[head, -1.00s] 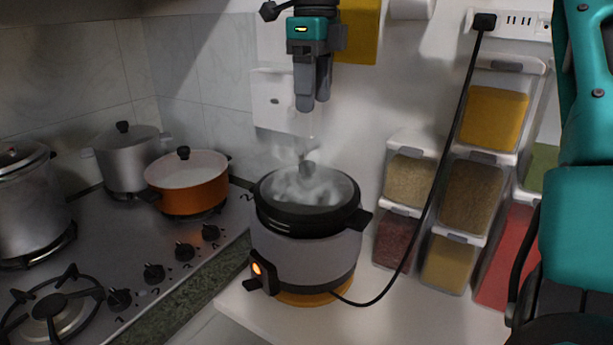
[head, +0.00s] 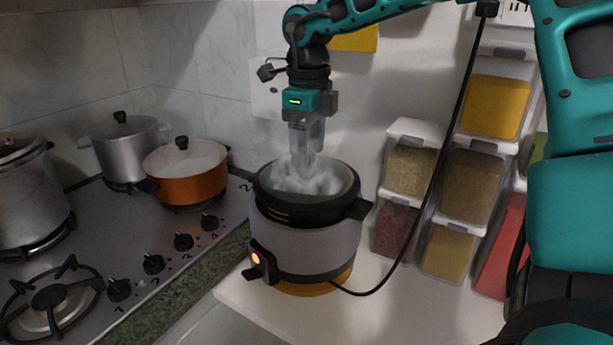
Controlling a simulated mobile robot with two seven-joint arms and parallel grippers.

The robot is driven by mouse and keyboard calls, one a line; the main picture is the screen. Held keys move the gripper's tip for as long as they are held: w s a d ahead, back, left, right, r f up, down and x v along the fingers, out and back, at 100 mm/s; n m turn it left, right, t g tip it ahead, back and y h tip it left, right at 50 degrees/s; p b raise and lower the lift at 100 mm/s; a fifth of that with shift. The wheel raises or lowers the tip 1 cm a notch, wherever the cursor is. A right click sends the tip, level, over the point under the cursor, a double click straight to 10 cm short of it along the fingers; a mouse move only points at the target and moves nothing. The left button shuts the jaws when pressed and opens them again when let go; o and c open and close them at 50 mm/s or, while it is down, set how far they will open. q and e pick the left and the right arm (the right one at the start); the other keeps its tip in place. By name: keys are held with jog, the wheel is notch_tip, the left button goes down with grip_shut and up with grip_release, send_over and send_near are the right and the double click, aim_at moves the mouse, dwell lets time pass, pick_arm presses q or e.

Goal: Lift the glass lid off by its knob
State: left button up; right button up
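The glass lid (head: 335,186) sits on the dark pot of a grey cooker (head: 305,243), with steam over its top. My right gripper (head: 304,155) points straight down over the middle of the lid, its fingertips at the place of the knob. Steam blurs the fingertips and the knob, so I cannot tell whether they are shut on it. The lid looks seated in the pot rim. My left gripper is out of view.
The cooker stands on a white counter with its orange light lit; a black cable (head: 437,165) runs from it up to the wall socket. Spice dispensers (head: 471,187) stand close on the right. A stove with an orange pot (head: 187,182) and steel pots (head: 123,150) is on the left.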

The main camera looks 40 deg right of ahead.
jog(key=shift+f, duration=0.55)
grip_shut()
jog(key=shift+r, duration=0.1)
